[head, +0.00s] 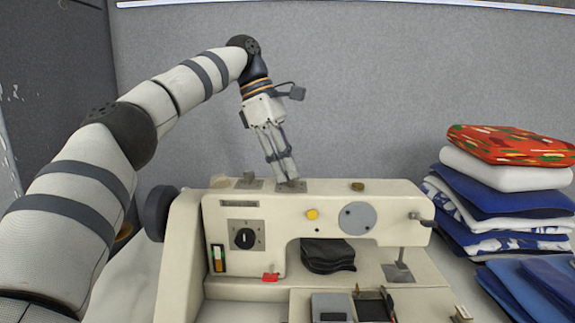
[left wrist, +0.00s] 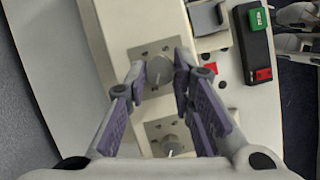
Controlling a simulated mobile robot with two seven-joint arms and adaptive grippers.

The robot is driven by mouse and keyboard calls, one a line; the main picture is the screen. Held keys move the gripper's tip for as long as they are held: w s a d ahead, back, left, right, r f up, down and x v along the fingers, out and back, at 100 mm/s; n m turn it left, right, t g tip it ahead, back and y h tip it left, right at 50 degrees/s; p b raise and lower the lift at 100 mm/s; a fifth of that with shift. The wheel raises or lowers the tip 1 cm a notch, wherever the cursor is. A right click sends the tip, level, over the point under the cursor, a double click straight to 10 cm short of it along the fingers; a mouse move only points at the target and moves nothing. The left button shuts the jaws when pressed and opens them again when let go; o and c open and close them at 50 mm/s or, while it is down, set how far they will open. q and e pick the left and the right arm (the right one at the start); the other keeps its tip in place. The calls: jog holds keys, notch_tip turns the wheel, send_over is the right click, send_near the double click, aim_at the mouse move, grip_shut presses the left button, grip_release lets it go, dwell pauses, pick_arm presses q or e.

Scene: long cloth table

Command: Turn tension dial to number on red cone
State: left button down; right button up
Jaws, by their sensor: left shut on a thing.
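A cream sewing machine (head: 330,258) stands on the table. My left gripper (head: 288,181) reaches down to its top, and its fingers are closed around a small grey dial. In the left wrist view this dial (left wrist: 159,71) sits on a square plate between the fingertips (left wrist: 157,82). A second grey dial (left wrist: 171,145) on a similar plate lies nearer the wrist; it also shows on the machine's top in the head view (head: 249,178). The dial numbers are too small to read. I cannot make out a red cone. My right gripper is not in view.
A black front knob (head: 244,238) and a red tab (head: 270,277) are on the machine. Folded cloths (head: 500,205) are stacked at the right. A grey wall (head: 400,80) stands behind. The space above the machine's right half is free.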

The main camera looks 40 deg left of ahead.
pick_arm(q)
jog(key=c, duration=1.4)
grip_release()
jog(key=shift+o, duration=0.2)
